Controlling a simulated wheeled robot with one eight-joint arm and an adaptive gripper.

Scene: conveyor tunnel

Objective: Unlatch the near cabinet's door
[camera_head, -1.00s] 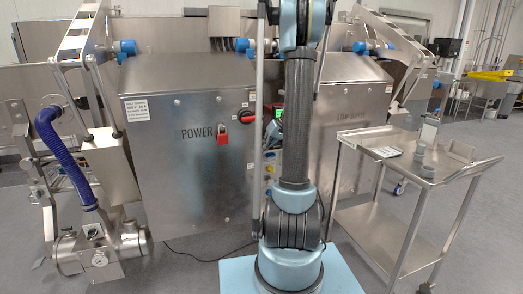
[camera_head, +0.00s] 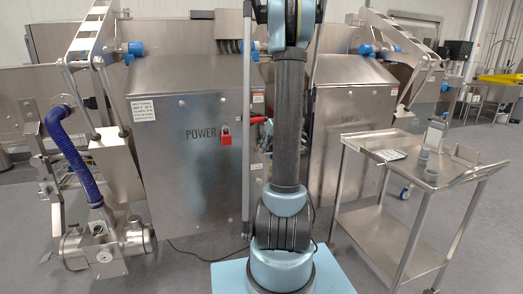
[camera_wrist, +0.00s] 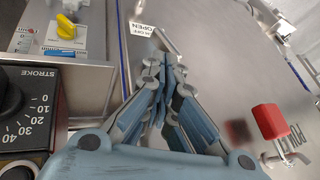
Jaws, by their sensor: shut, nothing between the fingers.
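The near cabinet's door (camera_head: 185,175) is a brushed steel panel marked POWER. It looks closed in the head view. A red padlock (camera_head: 225,135) hangs on its right part and also shows at the right in the wrist view (camera_wrist: 270,121). In the wrist view, a short metal latch handle (camera_wrist: 167,40) sticks out beside a small OPEN label (camera_wrist: 141,29). My gripper (camera_wrist: 162,64) is shut and empty, its fingertips close to the lower end of this handle. I cannot tell whether they touch.
A control panel with a yellow knob (camera_wrist: 67,28) and a STROKE dial (camera_wrist: 30,110) lies left of my gripper. A steel cart (camera_head: 405,165) stands at the right. A machine with a blue hose (camera_head: 70,155) stands at the left.

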